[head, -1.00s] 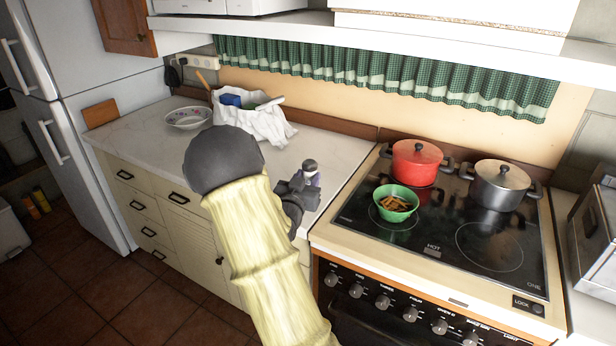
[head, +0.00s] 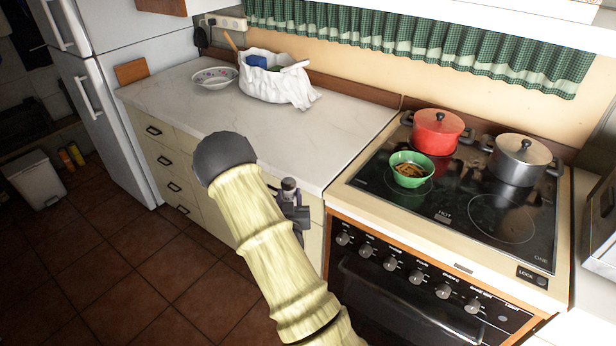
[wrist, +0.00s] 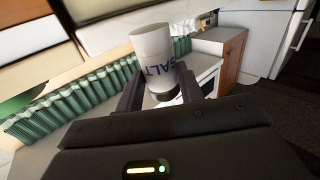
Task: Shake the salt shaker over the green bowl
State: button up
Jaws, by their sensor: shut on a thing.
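The white salt shaker (wrist: 153,52), with dark SALT lettering, is between the fingers of my gripper (wrist: 160,88) in the wrist view. My gripper is shut on it. My gripper is in front of the counter's edge, left of the stove. The green bowl (head: 399,158) stands on the front-left part of the stove top with brown pieces in it. It is to the right of my gripper and farther back, apart from the shaker.
A red pot (head: 436,132) stands behind the bowl, and a grey pot (head: 520,160) is to its right. A white bag (head: 276,88) and a patterned bowl (head: 214,78) are at the counter's back left. The counter's middle (head: 300,135) is clear.

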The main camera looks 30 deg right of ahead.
jog(key=s+a+f+n+t+y, duration=0.1)
jog(key=a+f+n+t+y, duration=0.1)
jog(key=a+f+n+y, duration=0.3)
jog(key=a+f+y, duration=0.4)
jog(key=a+f, duration=0.5)
jog(key=a, duration=0.3)
jog(key=shift+s+f+n, duration=0.2)
jog(key=shift+f+n, duration=0.05)
jog(key=shift+n, duration=0.15)
jog(key=shift+w, duration=0.15)
